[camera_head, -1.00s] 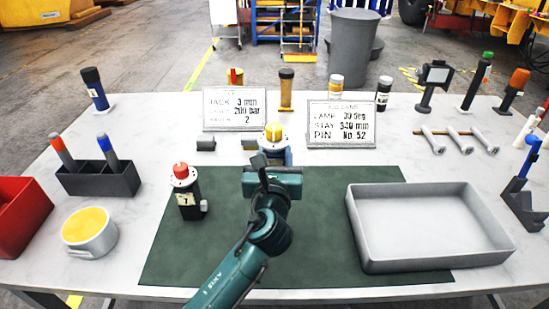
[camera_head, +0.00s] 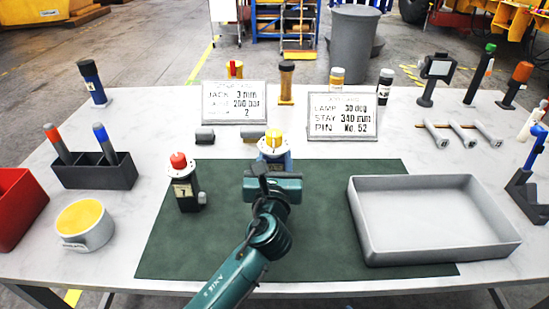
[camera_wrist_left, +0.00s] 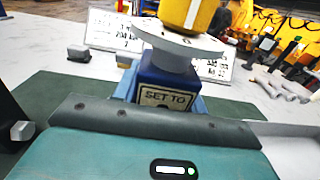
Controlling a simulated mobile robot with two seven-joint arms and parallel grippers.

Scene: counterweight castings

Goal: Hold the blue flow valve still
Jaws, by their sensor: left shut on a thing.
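The blue flow valve (camera_head: 274,158) has a blue body, a pale round flange and a yellow knob. It stands upright near the back edge of the green mat. In the left wrist view its body (camera_wrist_left: 165,80) bears a "SET TO" label, with the flange and knob above. My left gripper (camera_head: 272,176) is shut on the valve's body from the near side. The gripper hides the valve's lower part, so I cannot tell whether its base touches the table. My right gripper is not in view.
A black valve with a red knob (camera_head: 185,183) stands left on the green mat (camera_head: 330,240). A grey tray (camera_head: 435,258) is at right. Two placards (camera_head: 234,102) (camera_head: 342,117) stand behind. A dark holder (camera_head: 95,176) and yellow-topped pot (camera_head: 85,230) are at left.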

